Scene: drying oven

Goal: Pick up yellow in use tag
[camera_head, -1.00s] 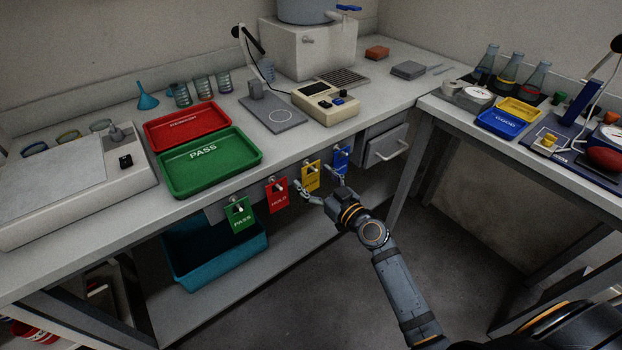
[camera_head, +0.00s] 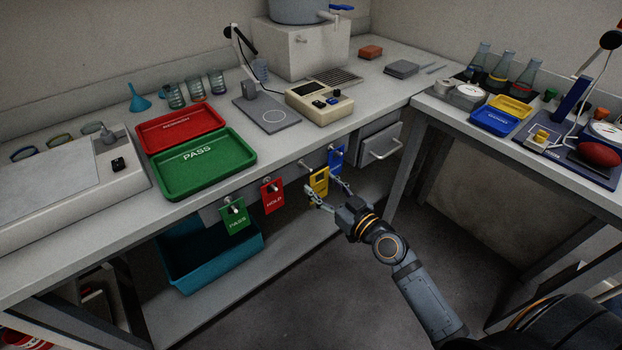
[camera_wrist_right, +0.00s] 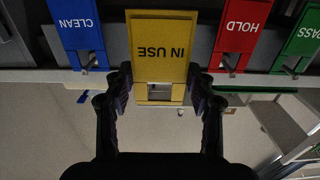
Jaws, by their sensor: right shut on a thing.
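The yellow "IN USE" tag (camera_head: 319,180) is between the fingers of my right gripper (camera_head: 322,188), in front of the bench edge. In the right wrist view the tag (camera_wrist_right: 160,42) fills the upper middle, its lettering upside down. The fingers (camera_wrist_right: 161,82) are shut on its two side edges near the end with the opening. In the head view a bare hook (camera_head: 305,164) shows behind and left of the tag, and the tag appears clear of it. My left gripper is not in view.
The red HOLD tag (camera_head: 272,197) and green PASS tag (camera_head: 234,219) hang to the left; the blue CLEAN tag (camera_head: 336,158) is just right. Green (camera_head: 240,178) and red (camera_head: 150,145) trays lie on the bench above. A teal bin (camera_head: 215,276) stands below.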

